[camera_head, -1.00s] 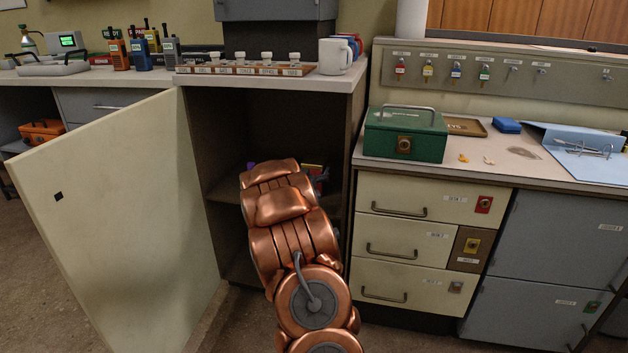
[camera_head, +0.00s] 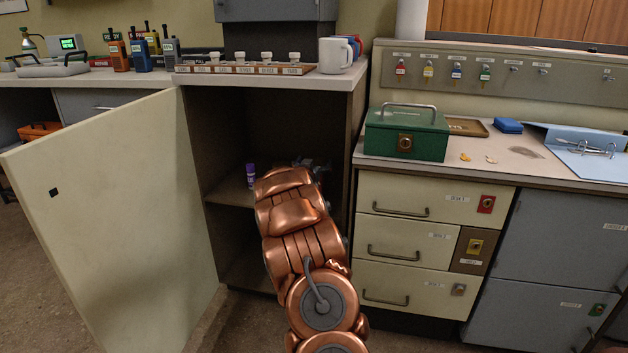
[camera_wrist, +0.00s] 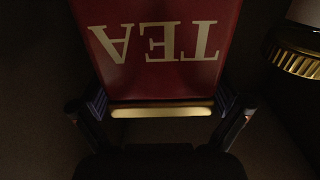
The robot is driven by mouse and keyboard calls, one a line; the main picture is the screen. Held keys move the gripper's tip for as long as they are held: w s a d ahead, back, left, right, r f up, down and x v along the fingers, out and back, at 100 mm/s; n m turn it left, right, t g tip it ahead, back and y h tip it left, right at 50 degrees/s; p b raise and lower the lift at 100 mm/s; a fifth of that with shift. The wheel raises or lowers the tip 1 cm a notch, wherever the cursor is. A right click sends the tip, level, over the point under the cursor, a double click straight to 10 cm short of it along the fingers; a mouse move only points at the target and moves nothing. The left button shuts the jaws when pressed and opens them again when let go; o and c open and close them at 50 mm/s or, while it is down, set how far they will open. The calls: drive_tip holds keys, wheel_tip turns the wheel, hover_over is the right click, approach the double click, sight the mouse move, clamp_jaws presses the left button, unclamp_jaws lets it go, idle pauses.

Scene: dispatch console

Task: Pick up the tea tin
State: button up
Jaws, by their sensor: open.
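The tea tin (camera_wrist: 155,45) is red with pale "TEA" lettering, upside down in the wrist view, and has a gold edge. My gripper (camera_wrist: 165,106) is open, with one finger at each side of the tin's gold edge. I cannot tell whether the fingers touch it. In the head view my copper arm reaches into the open cabinet (camera_head: 230,130), and grey gripper parts (camera_head: 312,164) show just past it at shelf height. The tin is hidden there behind my arm.
A purple tube (camera_head: 250,176) stands on the cabinet shelf (camera_head: 228,190), left of my arm. A gold-ridged object (camera_wrist: 297,58) is close on the right in the wrist view. The open cabinet door (camera_head: 110,200) stands at left, drawers (camera_head: 410,240) at right.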

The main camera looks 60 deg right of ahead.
drive_tip(key=shift+c, duration=0.2)
drive_tip(key=c, duration=1.5)
drive_tip(key=shift+c, duration=0.3)
drive_tip(key=shift+r, duration=0.1)
